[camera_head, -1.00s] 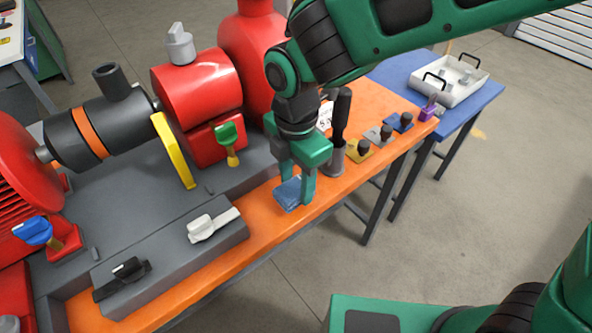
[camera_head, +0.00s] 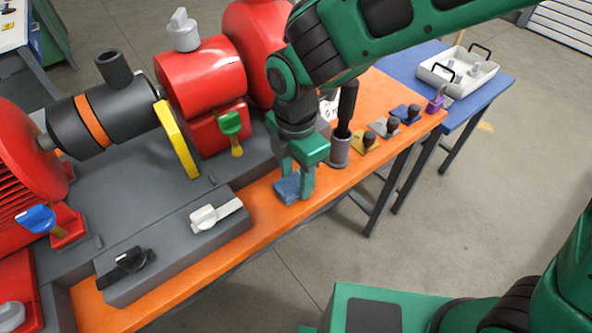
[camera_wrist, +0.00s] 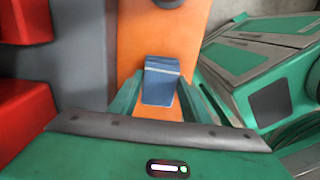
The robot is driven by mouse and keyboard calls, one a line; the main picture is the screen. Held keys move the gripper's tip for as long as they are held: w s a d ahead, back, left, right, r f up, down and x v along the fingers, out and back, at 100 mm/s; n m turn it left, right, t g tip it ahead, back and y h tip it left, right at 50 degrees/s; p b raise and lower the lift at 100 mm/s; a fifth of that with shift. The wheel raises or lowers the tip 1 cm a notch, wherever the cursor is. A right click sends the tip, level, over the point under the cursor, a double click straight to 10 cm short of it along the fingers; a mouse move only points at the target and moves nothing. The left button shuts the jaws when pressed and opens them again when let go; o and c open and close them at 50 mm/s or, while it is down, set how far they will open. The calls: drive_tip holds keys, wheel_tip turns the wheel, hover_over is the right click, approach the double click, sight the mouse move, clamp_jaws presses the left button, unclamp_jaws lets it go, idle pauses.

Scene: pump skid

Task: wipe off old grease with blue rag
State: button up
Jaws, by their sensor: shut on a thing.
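The blue rag (camera_head: 289,188) is a small folded pad on the orange bench top, near its front edge. My gripper (camera_head: 297,190) points down over it, with its green fingers on either side of the rag. In the wrist view the rag (camera_wrist: 160,82) lies between the two fingers of my gripper (camera_wrist: 160,98), against the orange surface. The gripper is shut on the rag. I cannot pick out any old grease in these views.
The grey skid (camera_head: 120,190) carries red pump housings (camera_head: 200,75), a yellow guard (camera_head: 177,140) and several valve handles left of my gripper. A grey cup with a black-handled tool (camera_head: 342,135) stands close right.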

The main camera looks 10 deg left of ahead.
drive_tip(key=shift+s+d, duration=0.55)
drive_tip(key=shift+s, duration=0.05)
wheel_tip(320, 180, up, 2)
drive_tip(key=shift+r, duration=3.05)
